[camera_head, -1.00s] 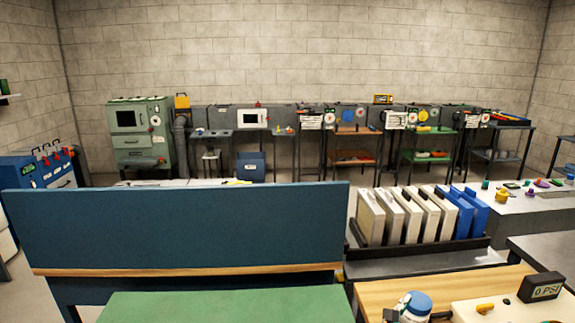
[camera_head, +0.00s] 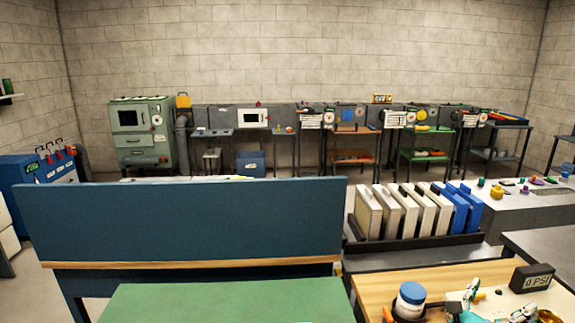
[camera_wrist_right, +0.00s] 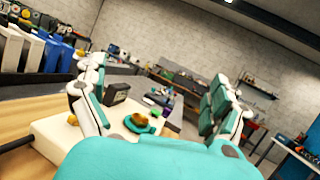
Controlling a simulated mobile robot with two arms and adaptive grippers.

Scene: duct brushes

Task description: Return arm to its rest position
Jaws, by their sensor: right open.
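My right gripper (camera_head: 497,303) shows at the lower right of the head view, its teal-padded fingers over the wooden bench (camera_head: 382,287) and a white panel. In the right wrist view the fingers (camera_wrist_right: 156,97) are spread wide with nothing between them. The same white panel (camera_wrist_right: 58,140) lies beyond the fingers, with a small green and orange part (camera_wrist_right: 141,122) on it. My left gripper is in neither view.
A blue-lidded jar (camera_head: 411,298) stands in a black holder left of my right gripper. A black "0 PSI" display (camera_head: 531,277) is close behind it. A rack of white and blue panels (camera_head: 410,212) stands farther back. A green tabletop (camera_head: 225,303) is clear.

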